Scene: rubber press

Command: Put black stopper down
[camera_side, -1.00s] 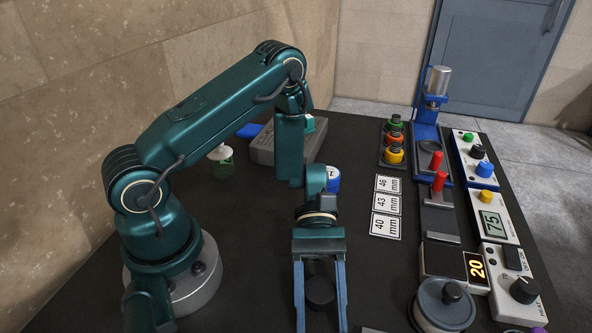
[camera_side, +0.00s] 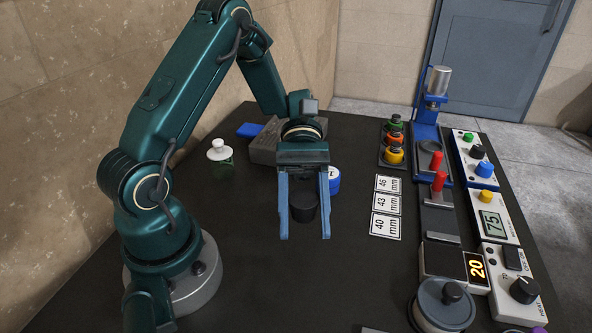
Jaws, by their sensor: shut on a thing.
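The black stopper (camera_side: 303,208) is a short dark cylinder between the two blue fingers of my gripper (camera_side: 304,215). My gripper is shut on it. The gripper is over the open middle of the dark table, left of the white size cards. I cannot tell whether the stopper's underside touches the table or hangs above it.
White cards marked 46 (camera_side: 388,185), 43 (camera_side: 386,204) and 40 (camera_side: 385,226) lie to the right. A blue-and-white round container (camera_side: 334,180) is close behind the gripper. A blue press (camera_side: 428,130) and control boxes line the right side. A grey block (camera_side: 262,150) lies behind.

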